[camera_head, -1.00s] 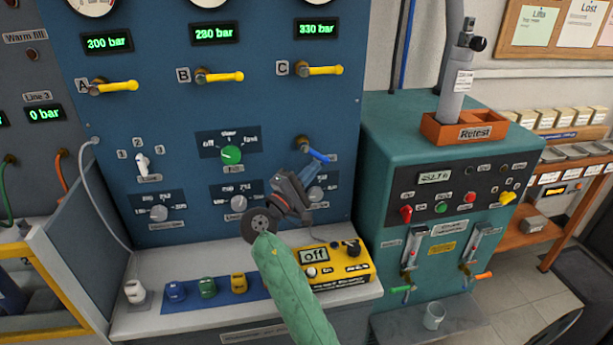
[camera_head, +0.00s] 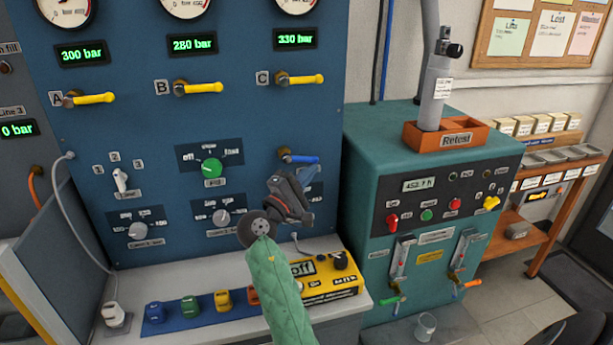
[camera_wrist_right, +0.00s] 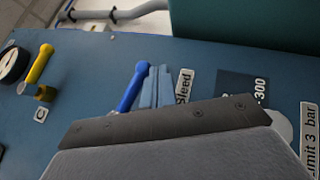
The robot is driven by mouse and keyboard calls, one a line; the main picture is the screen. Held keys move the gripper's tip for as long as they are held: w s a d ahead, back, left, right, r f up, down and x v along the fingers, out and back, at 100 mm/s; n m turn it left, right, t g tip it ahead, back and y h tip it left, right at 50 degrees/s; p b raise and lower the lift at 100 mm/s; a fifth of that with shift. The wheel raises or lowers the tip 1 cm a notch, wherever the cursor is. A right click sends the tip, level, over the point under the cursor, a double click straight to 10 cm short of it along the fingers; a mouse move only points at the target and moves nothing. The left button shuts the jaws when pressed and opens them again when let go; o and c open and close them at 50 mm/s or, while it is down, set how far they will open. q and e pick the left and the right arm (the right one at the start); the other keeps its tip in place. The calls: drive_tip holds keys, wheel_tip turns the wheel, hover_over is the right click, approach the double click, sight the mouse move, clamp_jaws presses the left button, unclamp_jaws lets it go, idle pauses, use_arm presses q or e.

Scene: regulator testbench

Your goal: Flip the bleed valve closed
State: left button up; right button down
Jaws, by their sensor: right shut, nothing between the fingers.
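The bleed valve (camera_head: 302,159) is a blue lever low on the right of the blue panel, beside the "Bleed" label (camera_wrist_right: 183,86). Its handle points right and slightly down in the head view, nearly level. In the right wrist view the blue handle (camera_wrist_right: 132,88) lies about parallel to the yellow lever C (camera_wrist_right: 41,66). My right gripper (camera_head: 309,176) is shut and empty, just below the handle. In the wrist view its light-blue fingertips (camera_wrist_right: 156,88) are right beside the handle; I cannot tell whether they touch. My left gripper is not in view.
Above are yellow levers A (camera_head: 90,98), B (camera_head: 198,88) and C (camera_head: 299,79). A yellow box (camera_head: 335,283) and several coloured blocks lie on the ledge below. A teal machine (camera_head: 360,150) stands close on the right.

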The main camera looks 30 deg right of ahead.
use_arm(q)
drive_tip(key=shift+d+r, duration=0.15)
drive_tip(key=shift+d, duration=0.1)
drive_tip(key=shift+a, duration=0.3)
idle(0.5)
use_arm(e)
drive_tip(key=shift+f, duration=0.1)
